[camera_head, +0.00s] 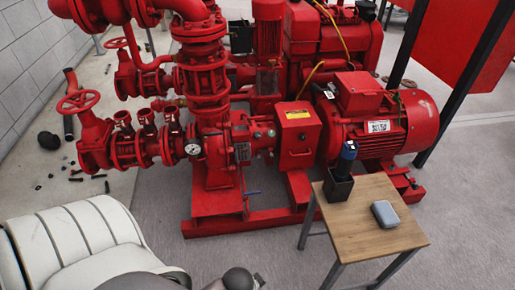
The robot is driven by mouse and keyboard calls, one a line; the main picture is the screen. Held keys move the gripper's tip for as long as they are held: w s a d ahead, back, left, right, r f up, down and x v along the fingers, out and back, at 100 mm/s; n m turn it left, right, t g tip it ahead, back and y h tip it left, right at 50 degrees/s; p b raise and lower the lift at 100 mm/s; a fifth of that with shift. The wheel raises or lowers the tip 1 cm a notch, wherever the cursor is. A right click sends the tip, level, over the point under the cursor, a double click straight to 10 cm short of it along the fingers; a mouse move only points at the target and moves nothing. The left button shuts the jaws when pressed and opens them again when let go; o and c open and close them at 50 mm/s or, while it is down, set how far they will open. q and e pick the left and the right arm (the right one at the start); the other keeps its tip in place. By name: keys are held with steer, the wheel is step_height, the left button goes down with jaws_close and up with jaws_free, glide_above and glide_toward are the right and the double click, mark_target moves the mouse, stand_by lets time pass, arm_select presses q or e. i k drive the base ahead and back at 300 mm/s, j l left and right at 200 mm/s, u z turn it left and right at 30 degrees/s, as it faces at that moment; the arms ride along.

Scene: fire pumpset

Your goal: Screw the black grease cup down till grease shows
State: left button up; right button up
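The red pumpset (215,150) stands on a red base frame in the middle of the head view. I cannot pick out the black grease cup for certain; small dark fittings show on the pump housing near the red box (298,135), too small to tell apart. No grease can be made out. A round pressure gauge (193,149) is on the front of the pump. Grey rounded parts show at the bottom edge, but no gripper fingers are visible, so neither gripper can be seen.
A small wooden table (365,225) stands at front right. It bears a black holder (338,186) with a dark blue-topped item (349,151), and a grey-blue case (384,214). Loose dark parts lie on the floor at left. A red motor (385,120) is behind the table. Floor before the pump is clear.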

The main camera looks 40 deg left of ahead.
mark_target(258, 134)
steer(key=i+j+u, duration=0.15)
steer(key=j+u, duration=0.15)
steer(key=j, duration=0.2)
steer(key=i+j+u, duration=0.25)
steer(key=j, duration=0.2)
steer(key=i+j+u, duration=0.3)
steer(key=k+j, duration=0.05)
steer(key=j, duration=0.05)
